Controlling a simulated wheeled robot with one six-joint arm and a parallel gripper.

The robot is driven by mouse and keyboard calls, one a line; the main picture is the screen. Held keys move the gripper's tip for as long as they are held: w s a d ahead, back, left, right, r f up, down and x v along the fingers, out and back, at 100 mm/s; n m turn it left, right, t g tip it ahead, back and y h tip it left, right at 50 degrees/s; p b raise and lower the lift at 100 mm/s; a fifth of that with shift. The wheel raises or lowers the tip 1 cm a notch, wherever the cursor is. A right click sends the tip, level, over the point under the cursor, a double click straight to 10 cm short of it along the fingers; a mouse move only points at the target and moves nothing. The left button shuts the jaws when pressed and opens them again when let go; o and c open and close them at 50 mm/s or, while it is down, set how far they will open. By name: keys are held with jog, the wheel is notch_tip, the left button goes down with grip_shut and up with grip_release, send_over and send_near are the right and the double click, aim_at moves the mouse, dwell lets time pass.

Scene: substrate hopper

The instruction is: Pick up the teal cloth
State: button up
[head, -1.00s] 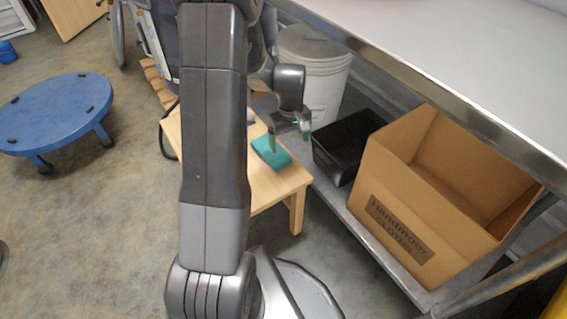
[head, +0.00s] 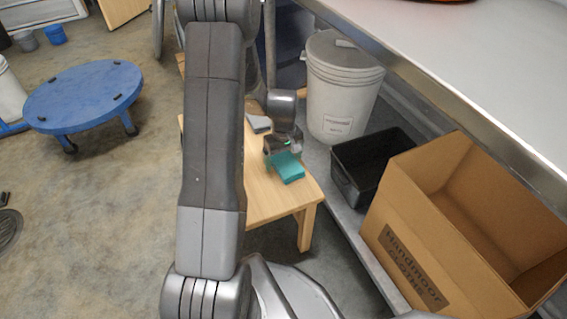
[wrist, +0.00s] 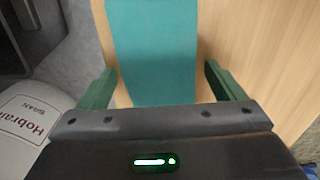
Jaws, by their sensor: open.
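The teal cloth (head: 288,169) lies folded flat on a low wooden table, and it fills the upper middle of the wrist view (wrist: 153,50). My gripper (head: 283,157) is just above the cloth, pointing down. In the wrist view its two green fingers (wrist: 162,88) stand open, one on each side of the cloth's near end. I see wood between the cloth and the fingers. Part of the cloth is hidden behind my gripper in the head view.
The wooden table (head: 275,205) holds a grey item (head: 258,123) behind the cloth. To the right are a white lidded bucket (head: 340,90), a black bin (head: 360,165), a cardboard box (head: 420,240) and a grey bench top (head: 470,60). A blue round wheeled stool (head: 85,95) stands left on open floor.

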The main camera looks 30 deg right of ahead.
jog(key=c, duration=1.1)
